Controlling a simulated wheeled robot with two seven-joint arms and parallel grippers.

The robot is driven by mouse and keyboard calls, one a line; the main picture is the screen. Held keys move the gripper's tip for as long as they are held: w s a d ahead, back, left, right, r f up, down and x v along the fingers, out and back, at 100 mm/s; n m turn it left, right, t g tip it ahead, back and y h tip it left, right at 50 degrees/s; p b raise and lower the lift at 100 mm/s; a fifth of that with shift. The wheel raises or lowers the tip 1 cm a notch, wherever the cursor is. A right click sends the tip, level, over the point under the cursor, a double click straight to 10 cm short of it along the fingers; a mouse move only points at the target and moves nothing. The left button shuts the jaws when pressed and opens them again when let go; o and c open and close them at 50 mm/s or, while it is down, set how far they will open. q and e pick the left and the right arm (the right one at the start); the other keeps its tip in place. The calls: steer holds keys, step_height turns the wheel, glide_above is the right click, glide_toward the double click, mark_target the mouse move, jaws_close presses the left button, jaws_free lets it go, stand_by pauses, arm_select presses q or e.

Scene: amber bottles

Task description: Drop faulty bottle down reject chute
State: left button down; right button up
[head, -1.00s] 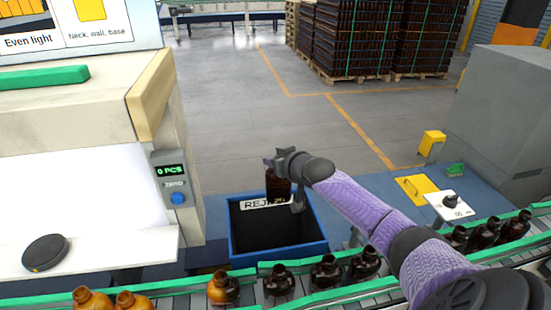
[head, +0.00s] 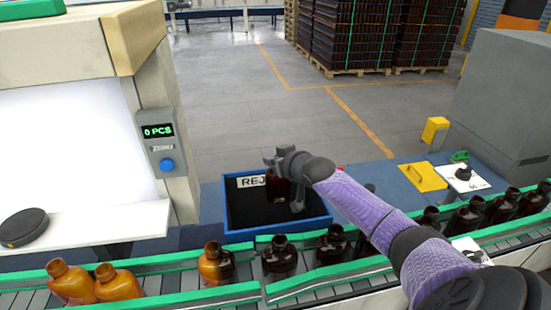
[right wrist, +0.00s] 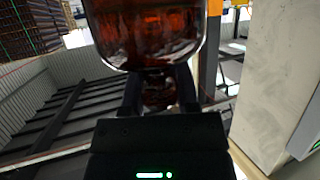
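The reject chute is a blue-rimmed open bin (head: 280,230) with a dark inside, behind the conveyor. Its white label (head: 251,182) reads "REJ", partly covered. My right gripper (head: 291,178) is over the bin, shut on a dark amber bottle (head: 281,190) that shows against the dark opening. In the right wrist view the two fingers (right wrist: 160,92) close on the bottle's narrow neck, and its wide body (right wrist: 148,30) fills the top of the picture. My left gripper is not in view.
A conveyor with green rails (head: 160,262) runs across the front, carrying several amber bottles (head: 278,258). An inspection cabinet with a 0 PCS counter (head: 158,131) stands left of the bin. A grey cabinet (head: 500,100) is at right. Open floor lies behind.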

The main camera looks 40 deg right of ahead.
steer(key=o, duration=0.5)
steer(key=shift+c, duration=0.2)
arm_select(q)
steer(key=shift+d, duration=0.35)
arm_select(e)
steer(key=shift+o, duration=0.4)
steer(key=shift+s+r, duration=0.1)
steer(key=shift+s, duration=0.1)
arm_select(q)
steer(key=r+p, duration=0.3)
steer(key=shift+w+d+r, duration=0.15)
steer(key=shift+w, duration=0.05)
arm_select(e)
steer(key=v, duration=0.9)
steer(key=shift+s, duration=0.25)
steer(key=shift+a, duration=0.15)
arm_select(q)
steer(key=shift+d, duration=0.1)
